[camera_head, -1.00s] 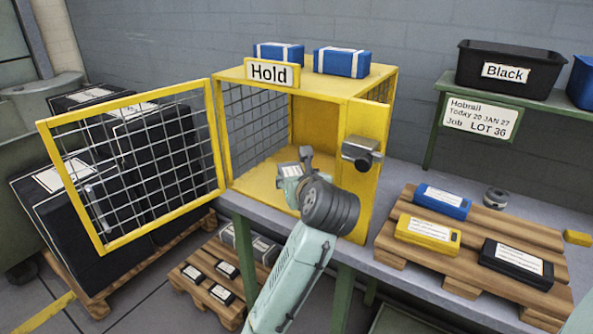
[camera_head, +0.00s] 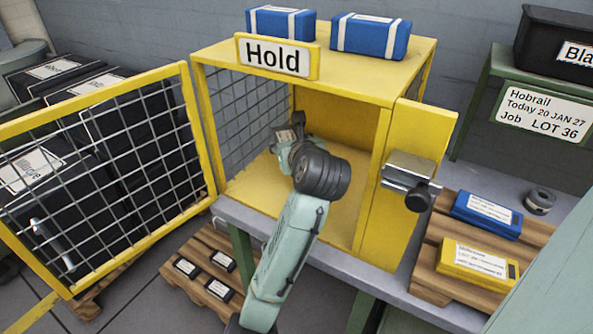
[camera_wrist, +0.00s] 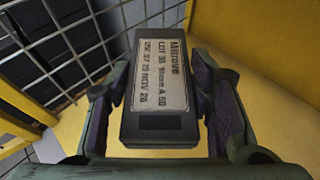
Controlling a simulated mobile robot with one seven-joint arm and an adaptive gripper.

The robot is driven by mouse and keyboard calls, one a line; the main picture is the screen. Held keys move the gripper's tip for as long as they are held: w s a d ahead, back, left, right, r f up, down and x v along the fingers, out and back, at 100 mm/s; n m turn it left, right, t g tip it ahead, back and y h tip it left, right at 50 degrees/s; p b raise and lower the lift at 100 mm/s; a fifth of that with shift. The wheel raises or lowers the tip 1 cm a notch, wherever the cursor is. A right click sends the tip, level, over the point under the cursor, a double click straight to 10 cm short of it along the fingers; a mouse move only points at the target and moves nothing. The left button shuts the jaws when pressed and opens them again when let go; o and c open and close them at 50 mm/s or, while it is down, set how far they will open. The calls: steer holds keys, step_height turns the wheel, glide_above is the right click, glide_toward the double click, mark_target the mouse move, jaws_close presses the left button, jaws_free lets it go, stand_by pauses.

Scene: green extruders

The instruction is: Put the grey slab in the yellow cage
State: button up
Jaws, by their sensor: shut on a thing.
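The yellow cage (camera_head: 350,75), with a "Hold" sign on its top front edge, stands on the bench with its mesh door swung open to the left. My gripper (camera_head: 287,141) is inside the cage, reached in through the open front. In the wrist view my gripper (camera_wrist: 163,100) has a finger on each side of the grey slab (camera_wrist: 160,128) and is shut on it. The slab is dark grey with a pale printed label facing the camera. It is above the yellow cage floor (camera_wrist: 262,105); I cannot tell if it touches. The slab is mostly hidden in the head view.
The open mesh door (camera_head: 188,125) is left of my arm, and the latch post (camera_head: 405,185) is on the right. Two blue boxes (camera_head: 370,35) lie on the cage top. A pallet (camera_head: 425,268) with blue and yellow packs is at right. The visible cage floor is clear.

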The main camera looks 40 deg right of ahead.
mark_target(290, 180)
step_height(290, 180, down, 7)
steer(key=shift+f, duration=0.2)
stand_by(0.4)
steer(key=shift+f, duration=0.2)
steer(key=o, duration=1.4)
steer(key=shift+r, duration=0.3)
steer(key=b+v, duration=0.1)
steer(key=v, duration=1.1)
steer(key=shift+s+a+f, duration=0.1)
steer(key=shift+f, duration=0.05)
